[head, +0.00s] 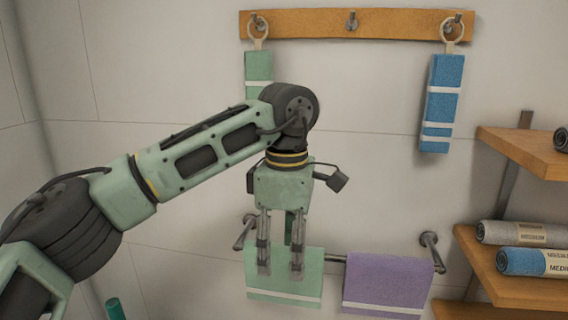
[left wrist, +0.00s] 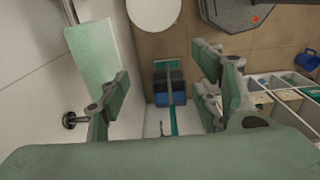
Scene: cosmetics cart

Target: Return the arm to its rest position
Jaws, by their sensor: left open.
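My left arm reaches in from the left in the head view, bent at the elbow with the wrist pointing down. My left gripper (head: 281,268) is open and empty, in front of the green towel (head: 310,289) on the wall bar. The left wrist view shows its two fingers spread apart (left wrist: 160,92), with nothing between them. There the green towel (left wrist: 90,50) hangs beside the left finger; whether they touch I cannot tell. My right gripper is not in view.
A purple towel (head: 388,281) hangs on the same bar. Above is a wooden hook rail (head: 310,23) with another green towel (head: 258,70) and a blue towel (head: 440,105). Wooden shelves (head: 520,150) with rolled towels stand at right. A compartmented unit (left wrist: 285,105) shows at right below.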

